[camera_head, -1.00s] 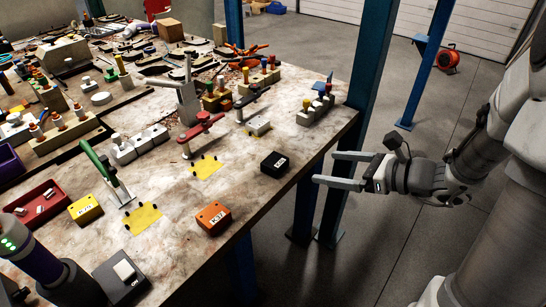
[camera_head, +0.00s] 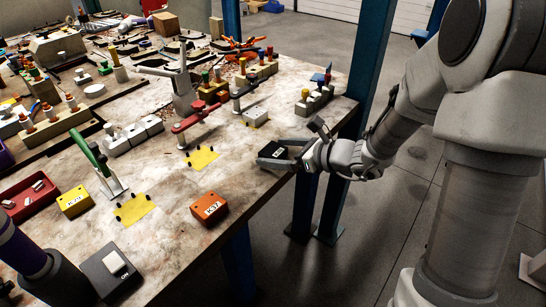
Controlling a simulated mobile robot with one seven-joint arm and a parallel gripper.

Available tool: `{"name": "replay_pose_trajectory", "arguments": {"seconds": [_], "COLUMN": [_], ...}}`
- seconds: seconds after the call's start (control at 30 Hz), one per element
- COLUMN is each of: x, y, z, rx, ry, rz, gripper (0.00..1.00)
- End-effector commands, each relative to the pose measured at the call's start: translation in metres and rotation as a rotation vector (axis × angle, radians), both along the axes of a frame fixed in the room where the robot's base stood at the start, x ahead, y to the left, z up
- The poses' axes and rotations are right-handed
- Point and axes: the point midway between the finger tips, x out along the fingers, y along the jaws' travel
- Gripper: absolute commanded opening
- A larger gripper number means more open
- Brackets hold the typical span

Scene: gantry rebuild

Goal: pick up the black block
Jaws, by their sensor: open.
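The black block (camera_head: 271,151) with a pale label lies near the right edge of the worktable (camera_head: 180,244). My gripper (camera_head: 274,154) has come in from the right at the table edge. Its jaws are open, with one finger on the far side of the block and one on the near side. The block appears to lie between them; whether a finger touches it I cannot tell. The fingers cover part of the block.
An orange block (camera_head: 209,208) and a yellow block (camera_head: 74,201) lie nearer on the table. A blue post (camera_head: 371,60) rises beside the table's right edge.

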Motion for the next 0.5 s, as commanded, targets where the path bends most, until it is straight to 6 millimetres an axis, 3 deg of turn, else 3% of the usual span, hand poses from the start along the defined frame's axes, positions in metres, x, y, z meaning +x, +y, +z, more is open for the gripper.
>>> {"name": "replay_pose_trajectory", "arguments": {"seconds": [0.1,0.37,0.5], "x": [0.0070,0.0088,0.0086], "y": [0.0095,0.0114,0.0113], "z": [-0.0054,-0.0054,-0.0054], "rx": [-0.001,0.000,0.000], "ry": [-0.002,-0.001,0.000], "rz": [0.001,-0.002,-0.001], "gripper": [1.00,1.00,0.77]}}
